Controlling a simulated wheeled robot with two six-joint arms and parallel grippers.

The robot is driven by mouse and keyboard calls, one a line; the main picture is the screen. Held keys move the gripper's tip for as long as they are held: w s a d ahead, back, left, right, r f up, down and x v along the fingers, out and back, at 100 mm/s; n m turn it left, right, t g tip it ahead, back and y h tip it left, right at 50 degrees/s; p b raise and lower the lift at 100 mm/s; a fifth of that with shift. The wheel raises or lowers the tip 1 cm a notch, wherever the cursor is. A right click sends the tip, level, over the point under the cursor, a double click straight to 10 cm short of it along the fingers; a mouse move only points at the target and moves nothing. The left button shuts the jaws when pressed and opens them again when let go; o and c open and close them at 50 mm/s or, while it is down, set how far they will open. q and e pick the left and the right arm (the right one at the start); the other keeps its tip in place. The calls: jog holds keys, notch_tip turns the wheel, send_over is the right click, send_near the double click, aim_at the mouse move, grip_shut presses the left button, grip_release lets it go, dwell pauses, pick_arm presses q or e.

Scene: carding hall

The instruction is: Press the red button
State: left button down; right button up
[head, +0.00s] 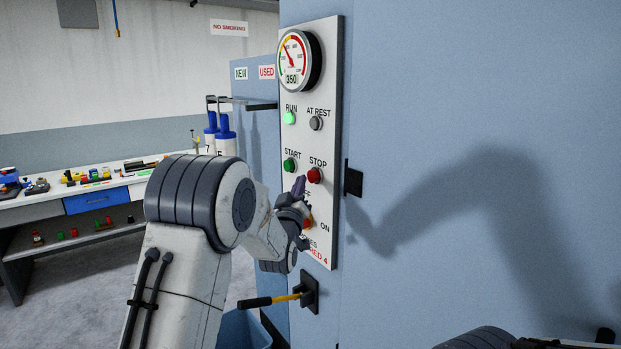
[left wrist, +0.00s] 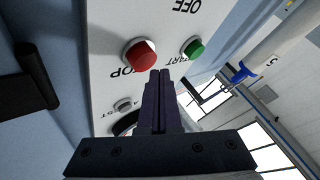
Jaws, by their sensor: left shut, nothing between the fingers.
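The red button (head: 314,175) sits under the label STOP on a white upright control panel (head: 328,120). In the left wrist view the red button (left wrist: 141,55) appears upside down with its label, just above and left of my fingertips. My left gripper (head: 299,183) is shut and empty, its fingertips close to the panel, a little left of and below the button. Its closed dark fingers (left wrist: 158,76) also show in the left wrist view. I cannot tell whether they touch anything. My right gripper is not in view.
The green START button (head: 290,165) is left of the red one, and also shows in the left wrist view (left wrist: 193,47). A gauge (head: 299,60) and two lamps are above. A partly hidden switch (head: 308,223) is below. A yellow-shafted lever (head: 285,298) juts out lower down.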

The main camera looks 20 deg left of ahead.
pick_arm(q)
jog(key=shift+w+d+b, duration=0.25)
jog(key=shift+w+b, duration=0.05)
jog(key=shift+b, duration=0.15)
jog(key=shift+w+d, duration=0.4)
jog(key=shift+w, duration=0.05)
dwell(0.9)
jog(key=shift+s+a+b, duration=0.1)
jog(key=shift+b, duration=0.3)
jog(key=shift+s+a+b, duration=0.5)
jog(key=shift+s+b, duration=0.05)
jog(key=shift+s, duration=0.15)
